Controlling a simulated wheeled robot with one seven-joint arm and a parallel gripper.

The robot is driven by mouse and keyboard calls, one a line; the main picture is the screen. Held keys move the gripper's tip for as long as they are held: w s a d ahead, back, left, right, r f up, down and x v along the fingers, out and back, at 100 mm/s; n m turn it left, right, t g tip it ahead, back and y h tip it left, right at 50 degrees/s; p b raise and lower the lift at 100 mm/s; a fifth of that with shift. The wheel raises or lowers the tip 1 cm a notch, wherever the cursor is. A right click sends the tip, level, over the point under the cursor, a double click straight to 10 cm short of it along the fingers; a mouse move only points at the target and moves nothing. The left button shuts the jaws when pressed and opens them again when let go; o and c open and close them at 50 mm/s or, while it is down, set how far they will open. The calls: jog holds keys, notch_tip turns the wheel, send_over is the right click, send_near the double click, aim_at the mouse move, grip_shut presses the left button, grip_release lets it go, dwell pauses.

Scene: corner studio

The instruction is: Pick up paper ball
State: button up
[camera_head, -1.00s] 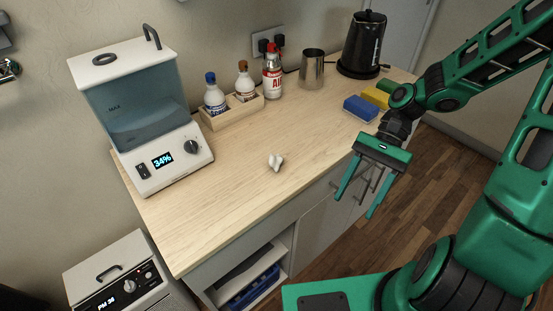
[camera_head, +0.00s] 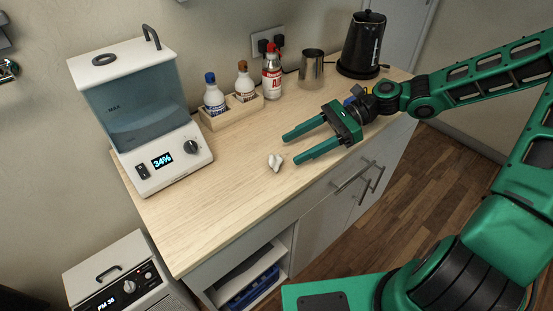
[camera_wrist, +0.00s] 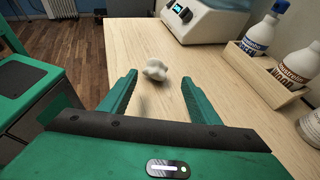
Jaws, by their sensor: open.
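A small white crumpled paper ball (camera_head: 275,162) lies on the wooden counter (camera_head: 235,205) near its front edge. My green gripper (camera_head: 290,148) is open and empty over the counter, just right of the paper ball, with its fingers pointing left towards it. In the wrist view the paper ball (camera_wrist: 156,69) sits beyond and between the two fingertips of my gripper (camera_wrist: 158,82). It appears apart from both fingers.
A white device with a clear tank (camera_head: 140,110) stands at the counter's left. A wooden box (camera_head: 232,110) holds two bottles. The counter around the ball is clear.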

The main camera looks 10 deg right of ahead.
aim_at(283, 155)
jog(key=shift+s+x, duration=0.1)
jog(key=shift+x, duration=1.75)
jog(key=shift+s+x, duration=0.15)
jog(key=shift+x, duration=1.75)
jog(key=shift+d, duration=0.1)
jog(key=c, duration=1.1)
